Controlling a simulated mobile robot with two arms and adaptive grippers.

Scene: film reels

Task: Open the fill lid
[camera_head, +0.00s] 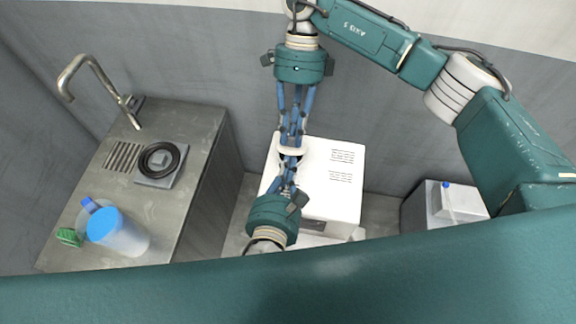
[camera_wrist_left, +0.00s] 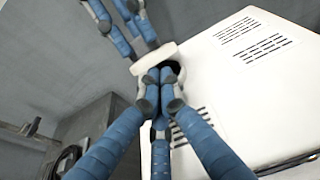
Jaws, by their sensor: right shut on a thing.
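The white machine (camera_head: 335,170) stands in the middle, with vent slots on its top. A small white flap, which looks like the fill lid (camera_wrist_left: 153,62), stands tilted up at the machine's edge beside a dark opening (camera_wrist_left: 175,67); it shows small in the head view (camera_head: 291,150). My right gripper (camera_head: 291,138) reaches in from behind, shut at the lid; its fingers also show at the top of the left wrist view. My left gripper (camera_wrist_left: 161,76) comes from the front, fingertips together just at the opening and lid. The exact contacts are hidden by the fingers.
A grey counter (camera_head: 205,150) on the left carries a tap (camera_head: 100,75), a black ring-shaped reel (camera_head: 160,159), a blue-and-white jug (camera_head: 118,232) and a green item (camera_head: 69,237). A grey box (camera_head: 445,205) stands at the right. Walls close in the back.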

